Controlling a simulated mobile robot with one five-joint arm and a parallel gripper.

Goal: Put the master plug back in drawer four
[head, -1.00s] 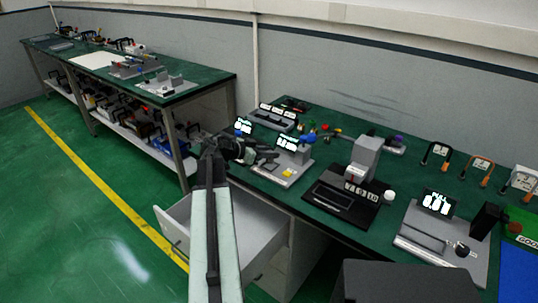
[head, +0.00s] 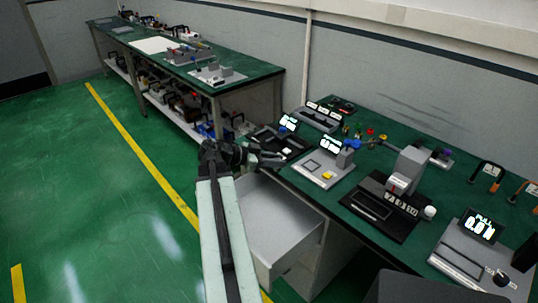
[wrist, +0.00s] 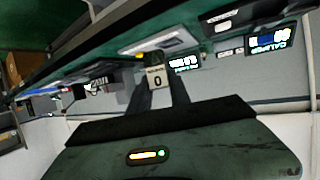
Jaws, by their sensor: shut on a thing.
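My gripper (head: 275,159) is at the end of my outstretched arm, in the middle of the head view. It appears above the back of the open drawer, near the bench's left edge. In the wrist view its two dark fingers are shut on a small pale block marked 0, which I take as the master plug (wrist: 157,77). The plug cannot be made out in the head view. A pale grey open drawer (head: 281,225) sticks out below the bench, and its inside looks empty. I cannot read a drawer number.
The green bench (head: 325,207) holds a grey device with a yellow button (head: 317,172), a black device (head: 384,207) and a pull gauge (head: 470,255). A second bench (head: 258,73) stands behind on the left. The green floor on the left is clear.

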